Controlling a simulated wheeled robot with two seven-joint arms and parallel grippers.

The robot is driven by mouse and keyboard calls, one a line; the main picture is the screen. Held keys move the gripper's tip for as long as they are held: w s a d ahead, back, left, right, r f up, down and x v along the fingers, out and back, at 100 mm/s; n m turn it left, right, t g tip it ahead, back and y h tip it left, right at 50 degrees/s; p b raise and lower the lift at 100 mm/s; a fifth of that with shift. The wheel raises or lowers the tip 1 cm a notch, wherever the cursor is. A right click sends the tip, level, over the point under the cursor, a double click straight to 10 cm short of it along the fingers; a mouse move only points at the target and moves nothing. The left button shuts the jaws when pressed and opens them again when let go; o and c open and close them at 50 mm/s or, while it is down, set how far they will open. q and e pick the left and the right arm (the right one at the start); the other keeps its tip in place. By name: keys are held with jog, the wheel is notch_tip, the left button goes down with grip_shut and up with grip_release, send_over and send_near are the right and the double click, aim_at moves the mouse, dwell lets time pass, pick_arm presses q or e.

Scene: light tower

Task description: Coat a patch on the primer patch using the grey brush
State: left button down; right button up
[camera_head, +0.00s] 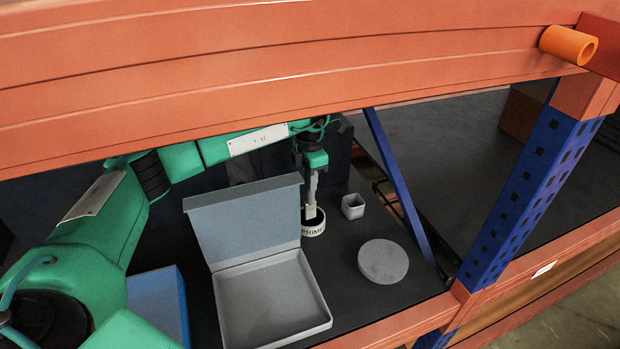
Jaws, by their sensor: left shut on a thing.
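My left gripper (313,166) reaches in from the left and points down over the dark shelf. It is shut on a slim light-grey piece (311,196), which looks like the grey brush. The lower end of the brush is at or inside a round white-rimmed pot (314,230) with dark insides, lettered "PRIM...". I cannot tell whether the brush touches the bottom. I cannot make out a separate primer patch. My right gripper is not in view.
An open grey hinged box (272,300) stands left of the pot. A small grey square cup (353,206) and a flat grey disc (383,261) lie to the right. A blue box (158,303) is at lower left. Orange beams (250,60) and a blue post (530,190) frame the shelf.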

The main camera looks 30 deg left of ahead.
pick_arm(q)
jog(key=shift+r+p, duration=1.4)
jog(key=shift+r, duration=2.1)
jog(key=shift+f, duration=0.1)
